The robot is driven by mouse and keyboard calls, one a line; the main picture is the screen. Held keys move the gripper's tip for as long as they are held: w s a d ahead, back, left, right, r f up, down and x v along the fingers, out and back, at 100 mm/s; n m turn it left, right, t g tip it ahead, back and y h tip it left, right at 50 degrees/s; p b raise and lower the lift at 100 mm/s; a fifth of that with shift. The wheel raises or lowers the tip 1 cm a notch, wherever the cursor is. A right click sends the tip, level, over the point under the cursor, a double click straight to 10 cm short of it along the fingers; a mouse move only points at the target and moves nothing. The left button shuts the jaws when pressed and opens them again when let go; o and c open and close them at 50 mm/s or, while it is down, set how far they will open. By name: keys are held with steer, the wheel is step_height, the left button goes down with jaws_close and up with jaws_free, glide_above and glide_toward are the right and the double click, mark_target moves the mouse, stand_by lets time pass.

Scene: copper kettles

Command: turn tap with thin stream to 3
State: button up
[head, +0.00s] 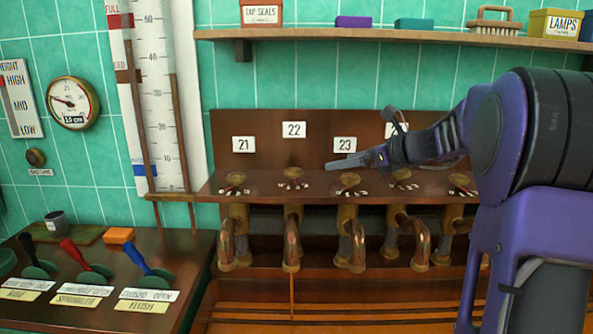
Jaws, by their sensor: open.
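A row of brass taps stands on a brown wooden ledge (280,183), each with a knob on top, small dial marks and a copper spout below. The knobs are under label 21 (235,178), under label 22 (293,173), under label 23 (350,178), then two further right (400,175) (459,179). My gripper (334,163) is open and empty, pointing left, in front of the back board near label 23 and appearing just above that tap's knob.
My arm covers the right side, hiding most of the fourth label and the board beyond. A shelf (400,38) with boxes and a brush runs above. At left, a lever panel (180,258) has black, red and blue levers. A gauge (73,103) hangs on the tiled wall.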

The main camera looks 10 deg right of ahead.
mark_target(298, 169)
steer(key=x, duration=1.6)
steer(key=shift+a+b, duration=0.25)
steer(key=shift+b, duration=0.15)
steer(key=c, duration=1.4)
steer(key=shift+o, duration=0.2)
steer(key=p, duration=0.1)
steer(key=n+y+p, duration=0.1)
steer(key=shift+w+d+r+g+p, duration=0.15)
steer(key=shift+r+g+p, duration=0.1)
steer(key=shift+g+p, duration=0.15)
steer(key=n+g+y+p, duration=0.1)
steer(key=p, duration=0.2)
steer(key=shift+d+r, duration=0.1)
steer(key=shift+w+f+n+g+y+p, duration=0.2)
steer(key=shift+f+n+g+y+p, duration=0.1)
steer(key=shift+n+g+y+p, duration=0.6)
steer(key=shift+w+d+f+n+g+y, duration=0.1)
steer(key=shift+n+g+y, duration=0.2)
steer(key=shift+n+g, duration=0.6)
steer(key=shift+n, duration=0.3)
